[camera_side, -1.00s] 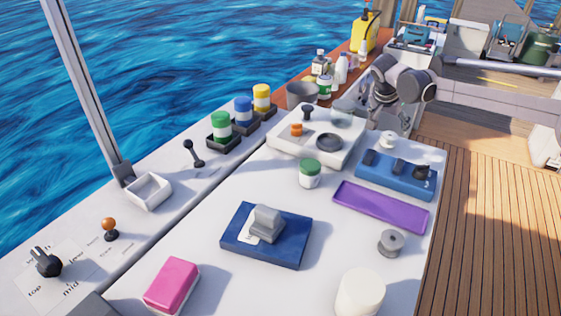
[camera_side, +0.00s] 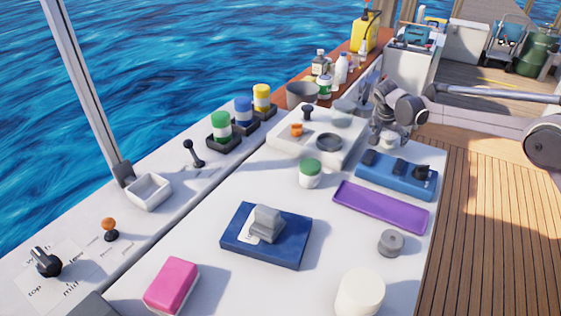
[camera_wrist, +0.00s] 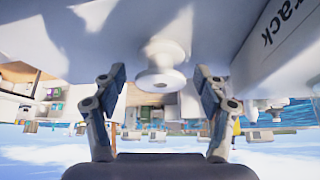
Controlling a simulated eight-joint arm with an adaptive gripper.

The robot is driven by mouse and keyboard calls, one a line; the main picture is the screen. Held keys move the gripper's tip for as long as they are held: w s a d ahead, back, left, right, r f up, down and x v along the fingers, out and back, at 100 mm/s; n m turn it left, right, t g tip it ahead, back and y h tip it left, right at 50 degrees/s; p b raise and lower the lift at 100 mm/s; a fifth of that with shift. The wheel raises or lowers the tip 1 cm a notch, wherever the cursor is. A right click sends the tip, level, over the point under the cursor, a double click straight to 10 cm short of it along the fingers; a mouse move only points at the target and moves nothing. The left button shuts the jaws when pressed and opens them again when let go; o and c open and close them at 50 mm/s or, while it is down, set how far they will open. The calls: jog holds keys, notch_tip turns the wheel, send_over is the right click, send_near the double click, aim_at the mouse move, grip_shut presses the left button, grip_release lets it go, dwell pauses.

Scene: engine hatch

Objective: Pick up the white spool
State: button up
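The white spool (camera_wrist: 160,77) stands on the white worktop, which is at the top of the upside-down wrist view. In that view my gripper (camera_wrist: 161,84) is open, with one finger on each side of the spool and clear gaps between. The spool appears beyond the fingertips, and nothing is held. In the side view my gripper (camera_side: 388,138) is low at the worktop's far right, behind the blue switch block (camera_side: 396,178). It largely hides the white spool there.
A grey spool (camera_side: 390,242) stands nearer, beside a purple tray (camera_side: 380,207). A white panel (camera_side: 290,147) with knobs and a dark ring lies left of my gripper. A white box marked "rack" (camera_wrist: 285,45) is close on the right in the wrist view.

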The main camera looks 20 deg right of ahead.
jog(key=c, duration=1.2)
jog(key=shift+r, duration=0.15)
